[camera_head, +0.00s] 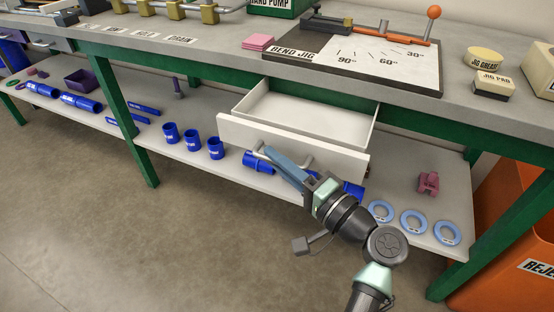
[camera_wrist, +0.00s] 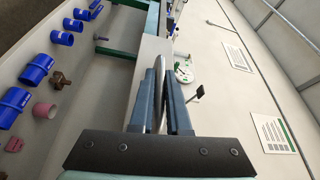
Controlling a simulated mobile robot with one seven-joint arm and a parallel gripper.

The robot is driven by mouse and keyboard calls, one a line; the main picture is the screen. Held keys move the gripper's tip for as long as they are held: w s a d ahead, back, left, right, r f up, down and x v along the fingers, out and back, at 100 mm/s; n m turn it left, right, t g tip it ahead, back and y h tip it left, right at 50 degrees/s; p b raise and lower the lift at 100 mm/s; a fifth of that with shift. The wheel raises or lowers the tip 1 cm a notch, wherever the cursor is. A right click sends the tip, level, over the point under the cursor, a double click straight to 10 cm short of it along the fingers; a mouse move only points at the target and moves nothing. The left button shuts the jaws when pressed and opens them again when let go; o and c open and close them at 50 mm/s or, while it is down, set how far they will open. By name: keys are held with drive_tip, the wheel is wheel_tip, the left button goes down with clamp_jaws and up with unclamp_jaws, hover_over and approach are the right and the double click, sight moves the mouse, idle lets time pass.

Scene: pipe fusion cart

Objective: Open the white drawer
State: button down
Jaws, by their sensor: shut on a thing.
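The white drawer (camera_head: 350,160) hangs under the bench top and is pulled out, with its inside showing empty in the head view. Its front carries a metal bar handle (camera_head: 307,161). My gripper (camera_head: 270,155) reaches up from the lower right to the handle, its blue fingers shut on it. The fingers hide part of the handle and of the drawer front. In the wrist view my gripper (camera_wrist: 161,65) shows two blue fingers close together with the metal handle between them, and the pale drawer front (camera_wrist: 152,50) beyond.
The workbench top (camera_head: 230,50) holds a bend jig board (camera_head: 350,58) above the drawer. A lower shelf (camera_head: 240,178) holds blue pipe fittings, light-blue rings (camera_head: 414,222) and a pink part (camera_head: 428,183). An orange bin (camera_head: 510,220) stands at the right. The floor in front is clear.

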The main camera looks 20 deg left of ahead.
drive_tip(key=shift+w+d, duration=0.1)
drive_tip(key=shift+w, duration=0.05)
drive_tip(key=c, duration=0.9)
unclamp_jaws()
drive_tip(key=p+v, duration=0.1)
drive_tip(key=v, duration=1.2)
drive_tip(key=shift+p, duration=0.4)
